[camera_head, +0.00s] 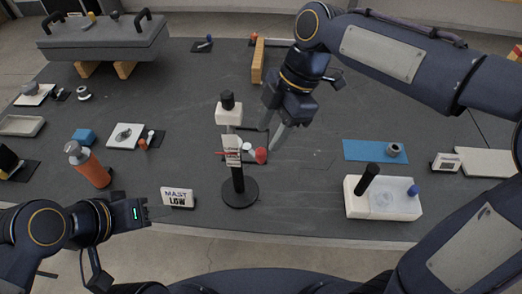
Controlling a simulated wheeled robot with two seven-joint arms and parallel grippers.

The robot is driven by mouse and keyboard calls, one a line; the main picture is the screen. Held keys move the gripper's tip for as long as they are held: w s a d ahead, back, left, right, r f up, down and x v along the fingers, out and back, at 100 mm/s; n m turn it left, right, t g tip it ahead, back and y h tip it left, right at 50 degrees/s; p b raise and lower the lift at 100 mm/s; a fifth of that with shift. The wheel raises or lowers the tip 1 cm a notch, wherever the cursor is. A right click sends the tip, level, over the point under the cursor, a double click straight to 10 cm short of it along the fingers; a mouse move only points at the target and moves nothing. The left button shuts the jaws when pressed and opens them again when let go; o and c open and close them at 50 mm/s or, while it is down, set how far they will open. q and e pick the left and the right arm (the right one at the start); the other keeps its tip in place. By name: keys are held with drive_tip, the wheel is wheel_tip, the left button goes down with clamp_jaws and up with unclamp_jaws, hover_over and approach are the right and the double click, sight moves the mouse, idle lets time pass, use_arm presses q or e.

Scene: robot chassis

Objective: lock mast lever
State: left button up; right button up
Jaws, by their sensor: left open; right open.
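The mast (238,186) is a black post on a round black base in the middle of the table, with a white block and a dark knob (228,101) at its top. A white label (231,152) is on the post. A red-tipped lever (260,155) sticks out to the right of the post at mid height. My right gripper (268,138) is open, pointing down just right of the mast, with its fingertips close to the lever; I cannot tell if they touch it. My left gripper (148,212) is open and empty at the front left, left of the "MAST LOW" sign (177,198).
An orange bottle (91,166) stands left of the mast. A white box with a black handle (383,198) stands front right, near a blue mat (362,150). A grey case (104,40) is at the back left. The table between bottle and mast is mostly clear.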

sight(261, 150)
drive_tip(key=x, duration=0.6)
drive_tip(key=shift+a, duration=0.1)
drive_tip(key=shift+c, duration=0.3)
